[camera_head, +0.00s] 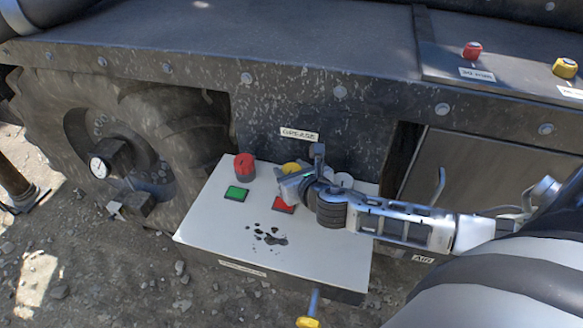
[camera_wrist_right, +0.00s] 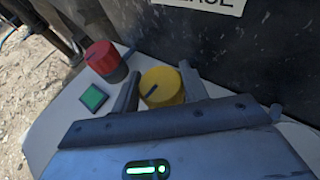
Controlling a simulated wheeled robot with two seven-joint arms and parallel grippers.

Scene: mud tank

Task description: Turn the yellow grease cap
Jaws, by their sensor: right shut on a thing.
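The yellow grease cap (camera_head: 291,168) stands on the white panel (camera_head: 208,232) under the "GREASE" label (camera_head: 299,134). In the right wrist view the yellow cap (camera_wrist_right: 162,87) sits between the two fingers, with a dark line on its top. My right gripper (camera_head: 297,180) comes in from the right and is shut on the yellow cap, hiding part of it in the head view. It also shows in the right wrist view (camera_wrist_right: 158,95). My left gripper is not in view.
A red cap (camera_head: 244,166) stands left of the yellow one, above a green square (camera_head: 237,193). A red square (camera_head: 284,204) and dark spots lie on the panel. A gauge (camera_head: 98,167) is at the left. A metal door (camera_head: 452,178) is at the right.

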